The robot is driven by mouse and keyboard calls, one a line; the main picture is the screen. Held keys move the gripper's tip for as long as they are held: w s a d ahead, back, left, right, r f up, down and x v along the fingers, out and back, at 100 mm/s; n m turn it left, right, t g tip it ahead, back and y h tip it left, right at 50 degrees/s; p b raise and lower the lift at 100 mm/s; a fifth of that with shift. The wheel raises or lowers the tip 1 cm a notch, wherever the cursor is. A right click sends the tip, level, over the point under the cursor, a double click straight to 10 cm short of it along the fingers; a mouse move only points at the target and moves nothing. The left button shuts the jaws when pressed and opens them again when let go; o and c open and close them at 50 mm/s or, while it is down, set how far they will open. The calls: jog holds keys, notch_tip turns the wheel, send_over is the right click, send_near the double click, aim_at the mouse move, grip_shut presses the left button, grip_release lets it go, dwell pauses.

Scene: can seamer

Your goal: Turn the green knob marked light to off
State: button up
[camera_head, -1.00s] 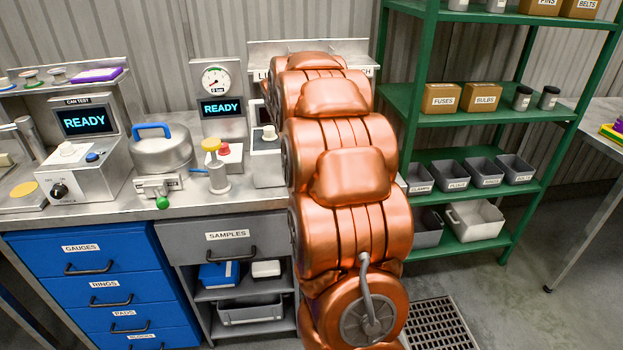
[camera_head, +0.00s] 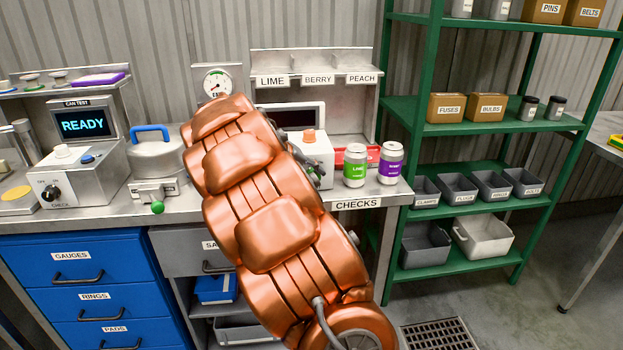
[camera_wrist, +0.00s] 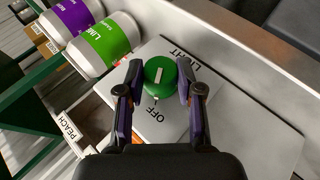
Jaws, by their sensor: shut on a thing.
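In the wrist view the green knob (camera_wrist: 160,78) sits on a pale panel (camera_wrist: 140,62), with the word LIGHT at its right and OFF below it in the picture. A white bar marks the knob's top, roughly in line with OFF; I cannot tell its exact setting. My gripper (camera_wrist: 160,84) is shut on the knob, one dark finger on each side.
A green-labelled can (camera_head: 355,166) and a purple-labelled can (camera_head: 390,163) stand at the bench's right end, close to the panel in the wrist view. A white device with an orange button (camera_head: 310,138) stands behind my arm. A green shelf (camera_head: 430,150) stands at right.

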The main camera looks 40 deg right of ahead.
jog(key=shift+w, duration=0.1)
dwell(0.3)
jog(key=o, duration=1.2)
jog(key=shift+c, duration=0.2)
jog(key=s+v, duration=0.1)
jog(key=v, duration=1.1)
jog(key=shift+w, duration=0.4)
